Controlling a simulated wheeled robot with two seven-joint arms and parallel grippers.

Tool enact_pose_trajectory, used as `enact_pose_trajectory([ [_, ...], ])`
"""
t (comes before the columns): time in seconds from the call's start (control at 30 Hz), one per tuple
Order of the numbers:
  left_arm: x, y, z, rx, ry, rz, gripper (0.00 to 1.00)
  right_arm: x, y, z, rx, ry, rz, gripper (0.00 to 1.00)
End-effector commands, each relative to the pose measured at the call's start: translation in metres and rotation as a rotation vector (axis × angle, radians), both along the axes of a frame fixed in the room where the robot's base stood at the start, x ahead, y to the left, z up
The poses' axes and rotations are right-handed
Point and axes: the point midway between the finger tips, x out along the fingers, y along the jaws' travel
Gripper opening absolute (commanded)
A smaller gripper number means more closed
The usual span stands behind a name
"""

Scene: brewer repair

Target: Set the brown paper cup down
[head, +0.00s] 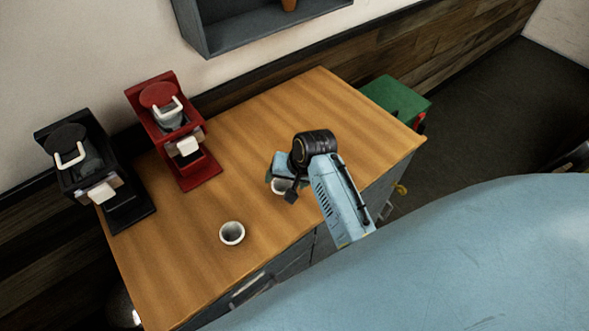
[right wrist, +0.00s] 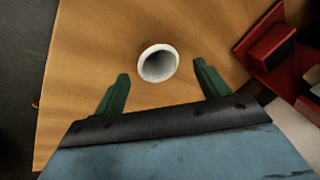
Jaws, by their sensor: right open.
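A cup (head: 279,187) with a pale rim stands on the wooden counter, partly hidden by my right gripper (head: 275,181) in the head view. In the right wrist view the cup (right wrist: 158,63) is upright with its mouth toward the camera, about between the tips of the open green fingers. The fingers appear apart from it. A second cup (head: 232,233), white-rimmed and empty, stands upright near the counter's front edge. Its outside is barely visible, so I cannot tell which cup is brown paper. My left gripper is not in view.
A red brewer (head: 172,130) and a black brewer (head: 90,175) stand along the back left of the wooden counter (head: 270,120). The red one also shows in the right wrist view (right wrist: 272,48). A green bin (head: 395,97) is beyond the far end. The counter's right half is clear.

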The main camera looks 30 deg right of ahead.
Motion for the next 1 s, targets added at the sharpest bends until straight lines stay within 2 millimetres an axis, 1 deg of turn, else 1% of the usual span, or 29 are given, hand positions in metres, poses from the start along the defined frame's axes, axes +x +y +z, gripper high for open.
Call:
enact_pose_trajectory([
  [0.03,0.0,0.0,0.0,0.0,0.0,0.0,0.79,-0.003,-0.002,0.011,-0.001,-0.004,0.0,0.74],
  [0.2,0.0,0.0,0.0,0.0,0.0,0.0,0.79,-0.014,-0.007,0.04,-0.002,-0.003,0.0,0.74],
  [0.3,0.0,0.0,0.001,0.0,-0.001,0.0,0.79,-0.019,-0.009,0.054,-0.001,-0.002,-0.001,0.74],
  [0.4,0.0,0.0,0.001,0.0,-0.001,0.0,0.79,-0.023,-0.011,0.064,-0.001,-0.002,-0.001,0.74],
  [0.57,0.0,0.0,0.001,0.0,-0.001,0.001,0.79,-0.026,-0.012,0.07,-0.001,0.001,0.0,0.74],
  [1.0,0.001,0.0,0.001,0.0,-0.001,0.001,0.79,-0.026,-0.012,0.07,-0.001,0.001,0.0,0.74],
])
